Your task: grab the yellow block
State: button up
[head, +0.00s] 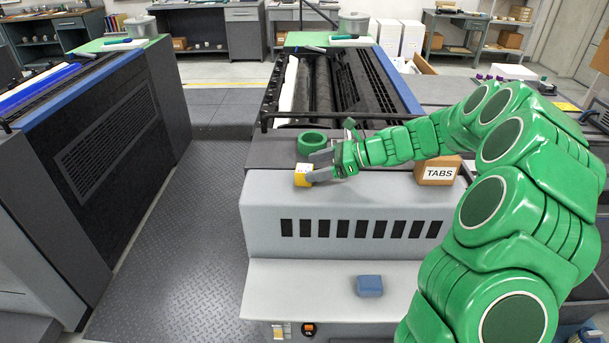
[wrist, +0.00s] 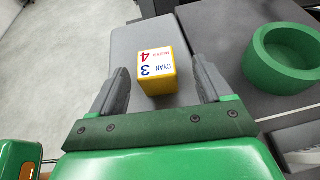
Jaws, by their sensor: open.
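The yellow block (head: 303,175) sits on the grey top of the machine, near its left front corner in the head view. In the wrist view the yellow block (wrist: 157,72) shows a white top face printed with "CYAN 3" and other text, and a yellow side. My gripper (head: 314,166) reaches it from the right. In the wrist view my gripper (wrist: 160,90) is open, with one grey finger on each side of the block. Gaps show between the block and both fingers, and the block lies between and slightly beyond the fingertips.
A box marked "TABS" (head: 437,171) is on the machine top to the right. A blue block (head: 369,286) lies on the lower ledge (head: 300,290). Floor lies left.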

aim_at(304, 168)
jog(key=shift+x, duration=1.95)
jog(key=shift+s+f, duration=0.2)
jog(key=shift+s, duration=0.05)
jog(key=c, duration=1)
jog(key=shift+c, duration=0.2)
jog(key=shift+r, duration=0.1)
